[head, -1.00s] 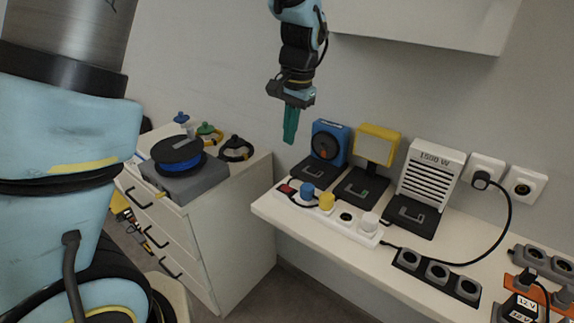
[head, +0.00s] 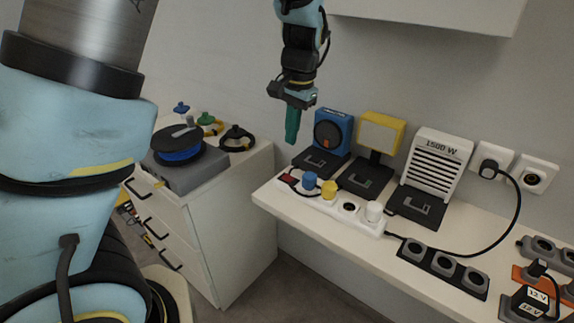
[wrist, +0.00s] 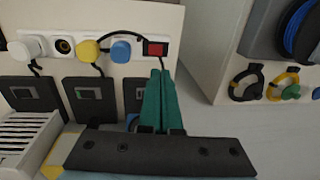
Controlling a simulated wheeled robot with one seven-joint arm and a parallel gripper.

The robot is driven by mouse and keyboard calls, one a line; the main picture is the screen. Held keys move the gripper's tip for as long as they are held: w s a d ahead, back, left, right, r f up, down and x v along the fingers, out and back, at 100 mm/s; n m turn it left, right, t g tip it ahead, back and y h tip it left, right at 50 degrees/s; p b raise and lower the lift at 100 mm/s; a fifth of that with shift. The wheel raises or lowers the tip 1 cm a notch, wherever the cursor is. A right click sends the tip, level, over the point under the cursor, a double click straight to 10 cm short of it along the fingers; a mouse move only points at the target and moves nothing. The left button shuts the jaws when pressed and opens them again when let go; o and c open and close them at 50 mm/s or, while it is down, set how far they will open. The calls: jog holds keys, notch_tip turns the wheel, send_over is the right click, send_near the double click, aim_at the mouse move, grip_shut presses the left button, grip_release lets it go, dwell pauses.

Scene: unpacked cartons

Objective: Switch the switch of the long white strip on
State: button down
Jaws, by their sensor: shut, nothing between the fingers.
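The long white strip (head: 334,206) lies along the front left of the white shelf. It carries a blue plug (head: 309,180), a yellow plug (head: 329,189), an empty socket and a white plug (head: 374,211). Its red switch (head: 288,179) is at the left end and shows clearly in the wrist view (wrist: 155,48). My gripper (head: 291,138) has teal fingers, shut and empty, pointing down above the shelf. In the wrist view my fingertips (wrist: 160,73) appear just below the switch. In the head view they hang above it, apart from it.
A blue fan unit (head: 333,130), a yellow lamp (head: 380,135) and a white heater (head: 437,165) stand behind the strip. A grey socket block (head: 445,266) lies to the right. A drawer cabinet (head: 235,220) stands left, across a gap.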

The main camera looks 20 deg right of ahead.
aim_at(286, 175)
jog(key=f, duration=0.3)
jog(key=f+p, duration=0.1)
jog(key=f, duration=0.3)
jog(key=w+f, duration=0.1)
jog(key=f, duration=0.2)
jog(key=shift+a+f+p, duration=0.15)
jog(key=shift+a+p, duration=0.2)
